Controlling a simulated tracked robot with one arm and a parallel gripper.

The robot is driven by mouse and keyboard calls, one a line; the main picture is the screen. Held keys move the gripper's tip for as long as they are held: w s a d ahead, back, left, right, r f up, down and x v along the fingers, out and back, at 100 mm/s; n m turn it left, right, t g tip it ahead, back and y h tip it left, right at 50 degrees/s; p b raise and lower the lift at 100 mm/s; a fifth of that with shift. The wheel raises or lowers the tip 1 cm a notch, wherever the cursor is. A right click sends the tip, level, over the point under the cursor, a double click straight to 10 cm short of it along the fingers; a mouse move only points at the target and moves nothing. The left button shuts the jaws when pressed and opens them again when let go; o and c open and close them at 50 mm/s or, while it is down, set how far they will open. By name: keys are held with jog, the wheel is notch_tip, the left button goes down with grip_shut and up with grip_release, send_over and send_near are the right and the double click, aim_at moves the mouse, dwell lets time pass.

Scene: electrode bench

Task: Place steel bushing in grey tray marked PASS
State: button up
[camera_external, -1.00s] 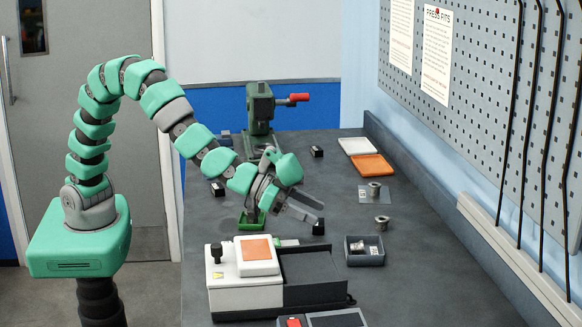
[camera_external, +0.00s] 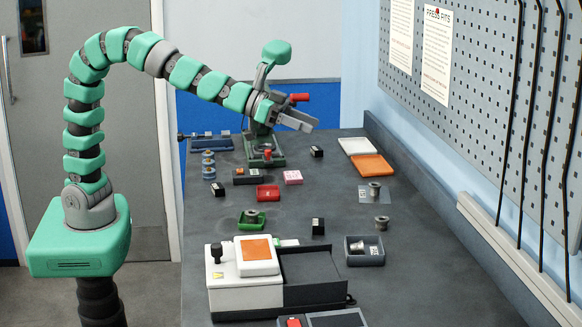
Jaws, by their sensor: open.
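A grey tray (camera_external: 350,258) with a small white label stands on the right of the bench; the label is too small to read. A steel bushing (camera_external: 357,246) lies in it. Another bushing (camera_external: 250,216) sits in a green tray (camera_external: 258,224) left of centre. A third bushing (camera_external: 381,222) stands on the bare bench behind the grey tray, and a further one (camera_external: 375,189) stands on a clear sheet. My gripper (camera_external: 305,121) is open, with nothing visible in it, raised high before the press at the back, well above the trays.
A green press (camera_external: 261,100) with a red handle stands at the back. A red tray (camera_external: 267,193), pink block (camera_external: 293,177) and small black labelled blocks lie mid-bench. A white device (camera_external: 245,290) fills the front. White (camera_external: 358,146) and orange (camera_external: 372,168) trays sit back right. The right-middle bench has free room.

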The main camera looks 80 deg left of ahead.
jog(key=s+a+r+n+t+y, duration=0.1)
jog(key=s+a+r, duration=0.1)
jog(key=a+r, duration=0.55)
jog(key=s+a+r, duration=0.2)
jog(key=a+r, duration=0.4)
jog(key=r, duration=0.2)
jog(key=s+a+r+n+y, duration=0.1)
jog(key=s+a+r+y, duration=0.1)
jog(key=s+a+r, duration=0.3)
jog(key=s+a+r+n+t+y, duration=0.1)
jog(key=s+a+r+y, duration=0.1)
jog(key=s+a+r, duration=0.4)
jog(key=a+r, duration=0.1)
jog(key=a, duration=0.3)
jog(key=shift+s+a+n+y, duration=0.2)
jog(key=shift+s+n+y, duration=0.05)
jog(key=shift+n+y, duration=0.05)
jog(key=shift+f, duration=0.1)
